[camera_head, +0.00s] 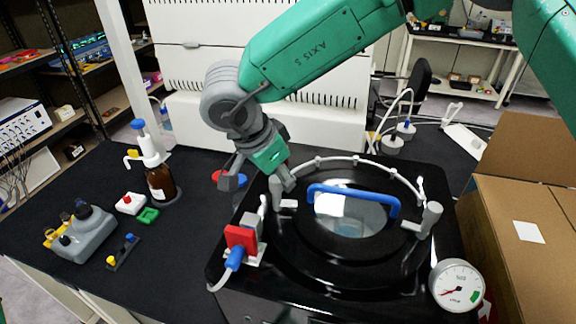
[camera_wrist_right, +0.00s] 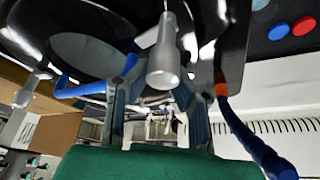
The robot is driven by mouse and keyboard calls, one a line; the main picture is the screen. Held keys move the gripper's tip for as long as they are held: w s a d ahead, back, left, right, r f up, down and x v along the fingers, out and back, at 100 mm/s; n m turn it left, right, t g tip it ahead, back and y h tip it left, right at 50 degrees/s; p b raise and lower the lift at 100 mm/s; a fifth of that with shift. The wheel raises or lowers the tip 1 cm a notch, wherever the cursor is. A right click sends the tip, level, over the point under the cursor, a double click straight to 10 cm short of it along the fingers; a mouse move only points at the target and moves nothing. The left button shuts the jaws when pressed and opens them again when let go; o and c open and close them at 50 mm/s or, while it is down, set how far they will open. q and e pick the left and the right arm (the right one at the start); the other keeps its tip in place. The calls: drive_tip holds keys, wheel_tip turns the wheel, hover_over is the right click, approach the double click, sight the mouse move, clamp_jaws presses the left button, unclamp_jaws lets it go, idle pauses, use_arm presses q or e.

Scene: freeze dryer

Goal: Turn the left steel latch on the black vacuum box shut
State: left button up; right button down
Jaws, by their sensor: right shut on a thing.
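The black vacuum box (camera_head: 350,265) stands on the bench with a round lid and a blue handle (camera_head: 352,197). The left steel latch (camera_head: 288,204) is at the lid's left edge, partly hidden by my right gripper (camera_head: 257,181). The right gripper comes down from above, its fingers around the latch. In the right wrist view, the left latch (camera_wrist_right: 163,62) shows as a grey cylinder between the fingers of the right gripper (camera_wrist_right: 160,108). The right steel latch (camera_head: 427,218) stands at the lid's other side. My left gripper is not in view.
A red and blue valve (camera_head: 240,242) sits on the box close to the gripper. A pressure gauge (camera_head: 456,286) is at the front right. A cardboard box (camera_head: 520,240) stands to the right. A brown bottle (camera_head: 160,182) and a grey container (camera_head: 85,235) stand on the left bench.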

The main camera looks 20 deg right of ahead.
drive_tip(key=m, duration=0.1)
drive_tip(key=m+g, duration=0.1)
drive_tip(key=m, duration=0.1)
drive_tip(key=a+m+g, duration=0.1)
drive_tip(key=m, duration=0.1)
drive_tip(key=shift+s+a+f, duration=0.1)
drive_tip(key=shift+s, duration=0.3)
drive_tip(key=m, duration=0.2)
drive_tip(key=m+g, duration=0.1)
drive_tip(key=m, duration=0.1)
drive_tip(key=shift+a+r+g+y, duration=0.1)
drive_tip(key=shift+r+g+y, duration=0.1)
drive_tip(key=shift+g+y, duration=0.1)
drive_tip(key=shift+w+a+m+g, duration=0.1)
drive_tip(key=shift+w+m+g, duration=0.05)
drive_tip(key=shift+m, duration=0.45)
drive_tip(key=shift+w+a+m+g, duration=0.1)
drive_tip(key=shift+m+g, duration=0.05)
drive_tip(key=shift+m, duration=0.45)
drive_tip(key=shift+r, duration=0.1)
drive_tip(key=shift+d, duration=0.2)
drive_tip(key=c, duration=1.3)
unclamp_jaws()
drive_tip(key=v, duration=1.2)
drive_tip(key=shift+w, duration=0.1)
